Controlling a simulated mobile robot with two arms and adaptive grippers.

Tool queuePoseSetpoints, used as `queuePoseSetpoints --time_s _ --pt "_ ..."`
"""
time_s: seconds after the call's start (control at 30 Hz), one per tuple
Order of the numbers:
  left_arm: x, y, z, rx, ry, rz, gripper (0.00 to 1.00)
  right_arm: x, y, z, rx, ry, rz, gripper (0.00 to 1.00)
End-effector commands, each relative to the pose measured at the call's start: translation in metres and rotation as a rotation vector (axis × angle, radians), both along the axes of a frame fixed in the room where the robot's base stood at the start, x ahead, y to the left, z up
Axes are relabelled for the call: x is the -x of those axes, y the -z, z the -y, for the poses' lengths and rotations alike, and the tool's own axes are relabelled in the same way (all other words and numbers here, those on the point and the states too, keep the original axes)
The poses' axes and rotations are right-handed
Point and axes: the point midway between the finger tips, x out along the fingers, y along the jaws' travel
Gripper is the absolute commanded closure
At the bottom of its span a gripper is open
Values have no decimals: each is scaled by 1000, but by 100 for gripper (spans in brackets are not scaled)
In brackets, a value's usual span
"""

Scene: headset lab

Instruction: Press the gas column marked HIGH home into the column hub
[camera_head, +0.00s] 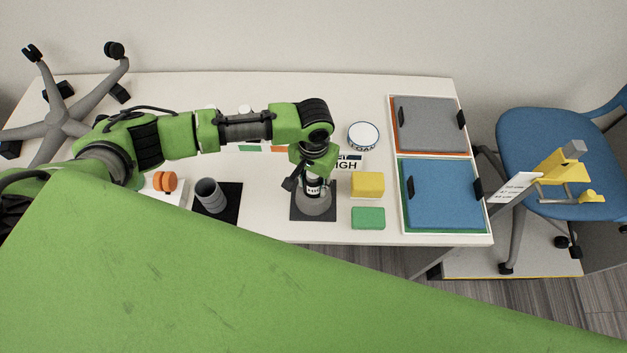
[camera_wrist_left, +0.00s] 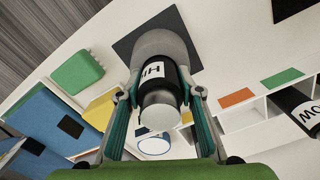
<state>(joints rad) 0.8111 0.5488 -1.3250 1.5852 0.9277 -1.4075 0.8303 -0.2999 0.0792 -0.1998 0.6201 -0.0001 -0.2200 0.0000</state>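The gas column marked HIGH is a black cylinder with a white label and a grey end; it shows in the left wrist view (camera_wrist_left: 157,80) and in the head view (camera_head: 313,188). It stands at the grey, cone-like column hub (camera_head: 315,205), its lower end at or in the hub's top; how deep it sits cannot be told. The hub also shows in the wrist view (camera_wrist_left: 165,43), on a dark square mat (camera_head: 299,214). My left gripper (camera_head: 312,178) is over the hub, its fingers shut on the column from both sides. My right gripper is not in view.
A yellow block (camera_head: 367,184), a green block (camera_head: 368,218), a sign reading HIGH (camera_head: 348,164) and a round tub (camera_head: 363,135) stand right of the hub. A grey cup (camera_head: 210,195) stands left. A column marked LOW (camera_wrist_left: 301,108) shows in the wrist view.

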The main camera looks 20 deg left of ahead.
Motion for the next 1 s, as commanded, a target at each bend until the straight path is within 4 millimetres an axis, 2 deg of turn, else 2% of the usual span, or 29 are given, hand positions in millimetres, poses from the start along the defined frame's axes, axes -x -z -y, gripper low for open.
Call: queuePoseSetpoints --time_s 0.03,0.07,0.47,0.57,0.9,1.0 --pt "0 0 0 1 0 1 53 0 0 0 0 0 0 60" --pt "0 0 0 1 0 1 47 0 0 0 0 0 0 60" --pt "1 -3 0 0 1 -1 47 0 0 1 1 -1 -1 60" --pt "0 -14 0 1 1 1 47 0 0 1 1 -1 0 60" --pt "-1 -85 1 3 2 4 47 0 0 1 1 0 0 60" --pt "0 -101 1 2 2 3 47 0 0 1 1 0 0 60"
